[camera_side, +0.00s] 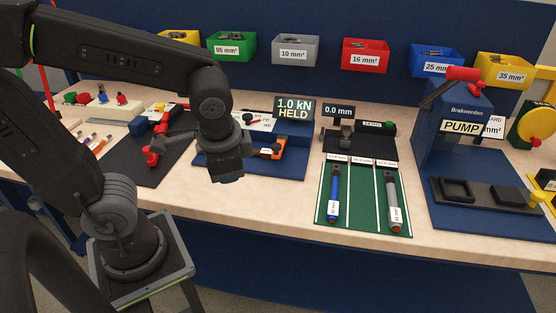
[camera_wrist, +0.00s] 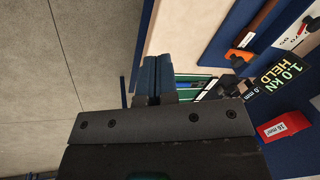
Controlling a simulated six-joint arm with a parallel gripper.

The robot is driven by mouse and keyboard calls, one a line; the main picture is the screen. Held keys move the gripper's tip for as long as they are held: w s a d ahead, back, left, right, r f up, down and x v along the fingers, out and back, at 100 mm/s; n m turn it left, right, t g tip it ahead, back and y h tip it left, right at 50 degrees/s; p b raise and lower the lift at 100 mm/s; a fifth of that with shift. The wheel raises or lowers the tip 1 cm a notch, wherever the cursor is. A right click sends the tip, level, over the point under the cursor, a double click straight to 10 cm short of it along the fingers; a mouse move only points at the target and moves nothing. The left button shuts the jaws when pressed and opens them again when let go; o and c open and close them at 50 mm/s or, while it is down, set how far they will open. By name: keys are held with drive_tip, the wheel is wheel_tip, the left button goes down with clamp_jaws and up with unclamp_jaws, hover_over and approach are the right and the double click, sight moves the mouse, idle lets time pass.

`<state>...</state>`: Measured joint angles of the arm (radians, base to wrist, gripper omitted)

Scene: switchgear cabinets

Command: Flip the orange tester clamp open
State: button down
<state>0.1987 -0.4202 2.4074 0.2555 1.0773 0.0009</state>
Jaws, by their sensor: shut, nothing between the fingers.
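The orange tester clamp (camera_side: 272,148) sits on the blue tester base (camera_side: 292,168), beside a display reading "1.0 kN HELD" (camera_side: 294,108). In the wrist view the orange clamp (camera_wrist: 240,52) shows at the upper right, with a dark knob at its end. My gripper (camera_side: 230,179) points down in front of the tester's left part, nearer the side camera and apart from the clamp. In the wrist view my gripper (camera_wrist: 157,72) has its two dark fingers together and empty. My gripper's body hides part of the tester in the side view.
A green mat (camera_side: 364,205) with a blue and a grey tool lies to the right. A red-handled tool (camera_side: 154,150) lies on a dark mat to the left. A blue pump stand (camera_side: 458,125) is at the far right. Coloured bins hang behind. Bare bench lies along the front.

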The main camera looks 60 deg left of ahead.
sight(278, 151)
drive_tip(key=w+d+f+m+t+y, duration=0.3)
drive_tip(key=f+m+y, duration=0.3)
drive_tip(key=m, duration=0.3)
drive_tip(key=w+d+f+m+t+y, duration=0.3)
drive_tip(key=d+f+m+t+y, duration=0.1)
drive_tip(key=m, duration=0.5)
wheel_tip(278, 151, down, 2)
drive_tip(key=t+y, duration=0.1)
drive_tip(key=y, duration=0.2)
drive_tip(key=shift+d+f+t+y, duration=0.25)
drive_tip(key=shift+d+t+y, duration=0.05)
drive_tip(key=shift+t, duration=0.1)
drive_tip(key=shift+a, duration=0.1)
drive_tip(key=x, duration=2)
drive_tip(key=shift+r, duration=0.1)
drive_tip(key=shift+r+h, duration=0.25)
drive_tip(key=shift+h, duration=0.15)
